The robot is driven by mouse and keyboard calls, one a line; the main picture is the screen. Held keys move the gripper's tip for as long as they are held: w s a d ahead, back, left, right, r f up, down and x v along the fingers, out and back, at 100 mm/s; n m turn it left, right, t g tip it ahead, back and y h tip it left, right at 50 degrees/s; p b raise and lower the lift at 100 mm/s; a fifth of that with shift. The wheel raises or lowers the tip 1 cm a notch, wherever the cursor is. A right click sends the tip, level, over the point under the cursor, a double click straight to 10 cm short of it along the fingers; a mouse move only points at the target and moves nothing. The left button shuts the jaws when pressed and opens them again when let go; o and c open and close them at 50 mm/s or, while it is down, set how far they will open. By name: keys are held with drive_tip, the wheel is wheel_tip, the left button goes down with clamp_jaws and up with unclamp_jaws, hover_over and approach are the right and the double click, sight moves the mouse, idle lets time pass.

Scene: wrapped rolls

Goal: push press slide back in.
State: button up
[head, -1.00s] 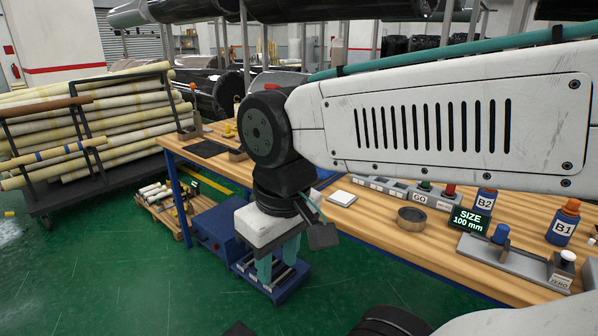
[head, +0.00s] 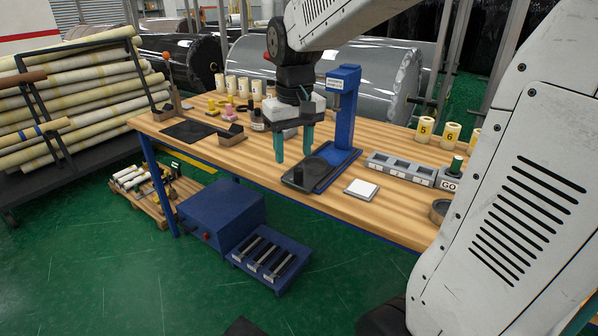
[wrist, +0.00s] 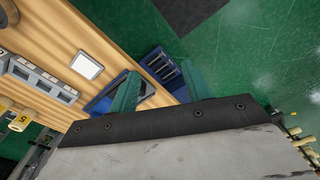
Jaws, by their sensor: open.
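The blue press (head: 346,112) stands upright on the wooden table, with a label at its top. In the wrist view my gripper (wrist: 158,88) spreads over the table edge, and the left finger partly hides the blue press base (wrist: 103,102).
A white square pad (head: 361,188) and a grey compartment tray (head: 400,169) lie right of the press. Numbered rolls (head: 426,130) and small items stand at the back. A blue box (head: 222,215) and blue slotted rack (head: 270,262) sit on the floor below the table's front edge.

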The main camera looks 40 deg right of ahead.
drive_tip(key=w+d+f, duration=0.4)
drive_tip(key=w+d, duration=0.1)
drive_tip(key=w, duration=0.3)
drive_tip(key=m, duration=0.1)
hover_over(298, 169)
drive_tip(key=shift+g, duration=0.3)
wheel_tip(298, 169, down, 7)
drive_tip(key=shift+s, duration=0.15)
wheel_tip(298, 169, down, 8)
drive_tip(key=shift+r, duration=0.15)
clamp_jaws()
